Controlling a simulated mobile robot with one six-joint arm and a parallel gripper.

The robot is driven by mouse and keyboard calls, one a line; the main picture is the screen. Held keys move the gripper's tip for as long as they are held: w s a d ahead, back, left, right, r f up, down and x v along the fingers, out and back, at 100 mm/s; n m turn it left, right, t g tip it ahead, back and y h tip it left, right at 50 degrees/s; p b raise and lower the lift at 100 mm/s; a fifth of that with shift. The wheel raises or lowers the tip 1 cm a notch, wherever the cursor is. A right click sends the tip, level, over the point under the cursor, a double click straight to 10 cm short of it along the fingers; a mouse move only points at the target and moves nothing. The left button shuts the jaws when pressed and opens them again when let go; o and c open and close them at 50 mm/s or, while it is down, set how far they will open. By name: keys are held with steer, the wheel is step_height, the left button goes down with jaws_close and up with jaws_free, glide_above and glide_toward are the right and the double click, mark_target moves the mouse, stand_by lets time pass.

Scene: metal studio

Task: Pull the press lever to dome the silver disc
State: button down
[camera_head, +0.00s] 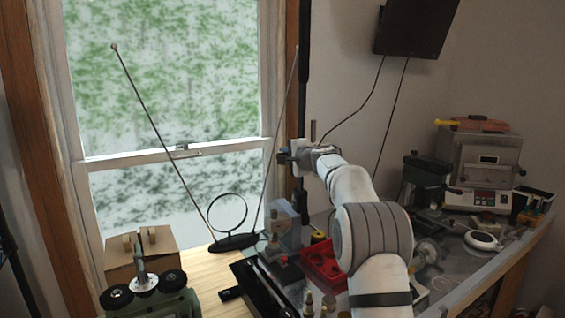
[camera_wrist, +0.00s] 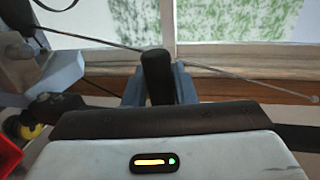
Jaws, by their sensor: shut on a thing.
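My gripper (camera_head: 286,156) is raised in front of the window's right edge in the head view. In the wrist view its blue-grey fingers (camera_wrist: 160,92) are closed on a black cylindrical handle (camera_wrist: 158,70), which I take to be the press lever's grip. The handle stands upright between the fingers. A grey-blue machine body (camera_head: 284,228), likely the press, stands on the bench below my gripper. The lever's link to it is not clear. The silver disc cannot be made out in either view.
A red bin (camera_head: 322,262) and a black tray (camera_head: 262,290) lie near the machine. An antenna (camera_head: 232,242) with long rods stands left of it. A green machine (camera_head: 150,302) is at front left. A grey kiln-like box (camera_head: 484,165) stands at right.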

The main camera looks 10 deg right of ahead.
steer(key=shift+s+d+f+b, duration=0.2)
steer(key=shift+s+b, duration=0.1)
steer(key=shift+s, duration=0.3)
steer(key=shift+s+d+f+b, duration=0.15)
steer(key=shift+s+d+b, duration=0.1)
steer(key=shift+s+b, duration=0.45)
steer(key=shift+s+d+f+b, duration=0.25)
steer(key=shift+s+b, duration=0.25)
steer(key=shift+b, duration=0.35)
steer(key=shift+s+d+f+b, duration=0.1)
steer(key=shift+s+d+b, duration=0.15)
steer(key=shift+s+b, duration=0.45)
